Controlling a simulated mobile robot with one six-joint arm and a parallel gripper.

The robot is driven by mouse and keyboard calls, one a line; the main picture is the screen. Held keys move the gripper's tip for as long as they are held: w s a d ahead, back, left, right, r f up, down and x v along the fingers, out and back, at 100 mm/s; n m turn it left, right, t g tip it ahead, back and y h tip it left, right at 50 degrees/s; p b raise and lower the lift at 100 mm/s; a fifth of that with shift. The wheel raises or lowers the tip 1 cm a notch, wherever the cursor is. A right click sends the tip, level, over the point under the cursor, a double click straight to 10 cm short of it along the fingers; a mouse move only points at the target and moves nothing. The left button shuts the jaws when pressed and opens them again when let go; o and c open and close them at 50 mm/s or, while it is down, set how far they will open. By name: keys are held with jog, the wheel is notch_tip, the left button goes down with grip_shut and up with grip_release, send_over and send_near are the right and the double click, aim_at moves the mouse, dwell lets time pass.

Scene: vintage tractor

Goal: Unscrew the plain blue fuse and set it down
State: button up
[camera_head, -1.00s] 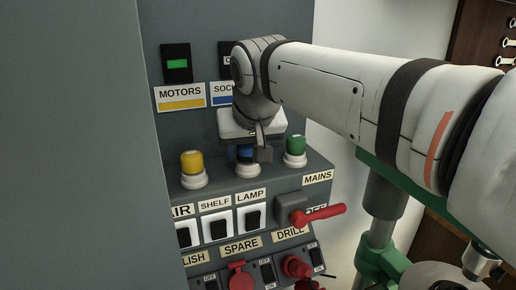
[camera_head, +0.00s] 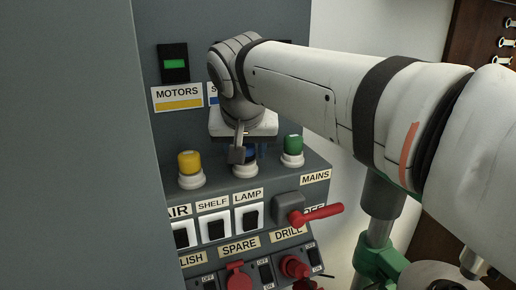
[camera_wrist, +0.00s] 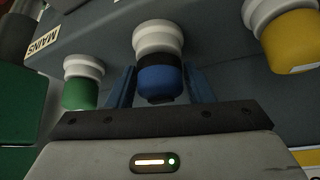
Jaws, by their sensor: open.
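The plain blue fuse (camera_wrist: 160,82) sits in its white socket (camera_wrist: 157,37), between the yellow and green ones. In the head view only a small part of the blue fuse (camera_head: 251,152) shows beneath my gripper. My gripper (camera_wrist: 162,76) is open, with one blue-grey finger on each side of the blue fuse. A narrow gap shows on both sides in the wrist view, so the fingers look apart from it. In the head view my gripper (camera_head: 249,150) points down over the fuse, and a grey finger partly hides it.
A yellow fuse (camera_head: 189,162) stands left and a green fuse (camera_head: 293,144) close on the right. Below are rocker switches (camera_head: 248,218) and a red mains lever (camera_head: 318,214). The grey panel with a MOTORS label (camera_head: 178,99) rises behind. A grey wall (camera_head: 75,150) fills the left.

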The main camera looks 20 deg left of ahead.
jog(key=shift+m, duration=0.5)
jog(key=shift+h, duration=0.3)
jog(key=shift+m+h, duration=0.5)
jog(key=shift+m, duration=0.4)
jog(key=shift+d, duration=0.1)
jog(key=shift+c, duration=0.6)
jog(key=c, duration=0.4)
jog(key=shift+n+y, duration=0.6)
jog(key=shift+n, duration=0.3)
jog(key=shift+c, duration=0.2)
jog(key=shift+n+y, duration=0.4)
jog(key=shift+n, duration=0.5)
